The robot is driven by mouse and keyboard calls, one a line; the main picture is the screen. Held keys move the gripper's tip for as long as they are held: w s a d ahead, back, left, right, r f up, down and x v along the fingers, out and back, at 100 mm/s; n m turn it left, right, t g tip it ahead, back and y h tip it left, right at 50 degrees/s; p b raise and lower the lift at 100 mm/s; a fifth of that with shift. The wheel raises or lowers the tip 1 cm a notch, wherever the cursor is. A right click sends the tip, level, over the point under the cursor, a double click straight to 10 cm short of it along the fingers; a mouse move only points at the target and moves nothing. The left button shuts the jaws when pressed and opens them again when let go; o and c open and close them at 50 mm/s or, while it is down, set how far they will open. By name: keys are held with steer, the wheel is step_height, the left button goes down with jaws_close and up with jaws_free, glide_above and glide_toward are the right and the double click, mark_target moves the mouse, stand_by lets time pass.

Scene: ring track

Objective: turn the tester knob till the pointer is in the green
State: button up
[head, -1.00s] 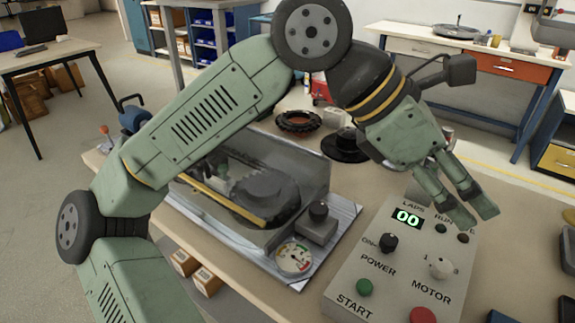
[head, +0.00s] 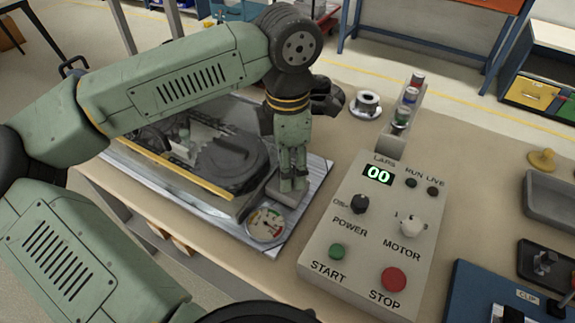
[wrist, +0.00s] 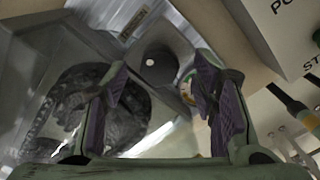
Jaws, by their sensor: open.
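The tester dial (head: 266,223) is a round white gauge with coloured marks, lying on a pale metal plate. Its pointer is too small to read. The dial shows only in part behind a finger in the wrist view (wrist: 187,88). My gripper (head: 293,185) points down over the small grey tester box beside the dial, and its fingers hide the knob in the head view. In the wrist view the dark round knob (wrist: 156,68), with a white dot, lies between the two open, parted fingers. I cannot tell whether either finger touches it.
A clear-covered machine with a dark toothed wheel (head: 232,160) stands left of my gripper. A grey control box (head: 375,240) with buttons and a "00" display stands to the right. A rack of small cylinders (head: 406,112), a blue clip board (head: 480,285) and a grey tray (head: 552,195) lie farther right.

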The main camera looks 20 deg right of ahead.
steer(key=shift+f, duration=1.15)
steer(key=shift+c, duration=0.6)
steer(key=c, duration=1)
steer(key=shift+c, duration=0.3)
steer(key=shift+f+n+b, duration=0.15)
steer(key=shift+n+b, duration=0.15)
steer(key=shift+b, duration=0.15)
